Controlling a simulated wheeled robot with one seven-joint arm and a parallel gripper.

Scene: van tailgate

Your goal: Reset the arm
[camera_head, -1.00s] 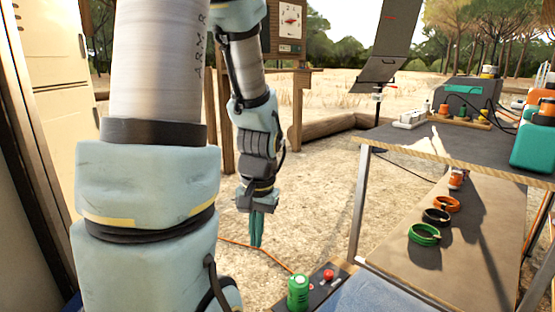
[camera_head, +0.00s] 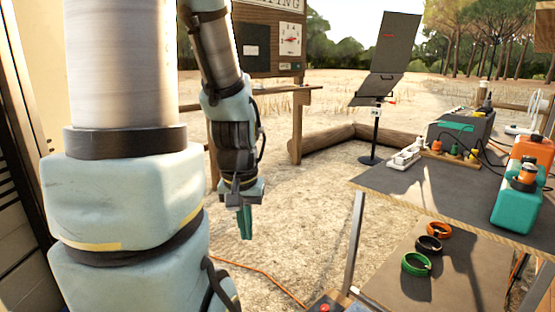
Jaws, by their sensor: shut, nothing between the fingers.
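My gripper (camera_head: 245,222) hangs at the end of my arm, left of the picture's middle, and points down over open sandy ground. Its teal fingers are together with nothing between them. It is clear of the table and touches nothing that I can see. My arm's large pale blue and grey links fill the left side and hide what lies behind them.
A dark-topped table (camera_head: 430,190) stands at the right, with a teal container (camera_head: 508,208), a grey case (camera_head: 462,128) and a white power strip (camera_head: 405,157) on it. A lower shelf (camera_head: 455,280) holds green, black and orange rings. An orange cable (camera_head: 262,280) crosses the ground.

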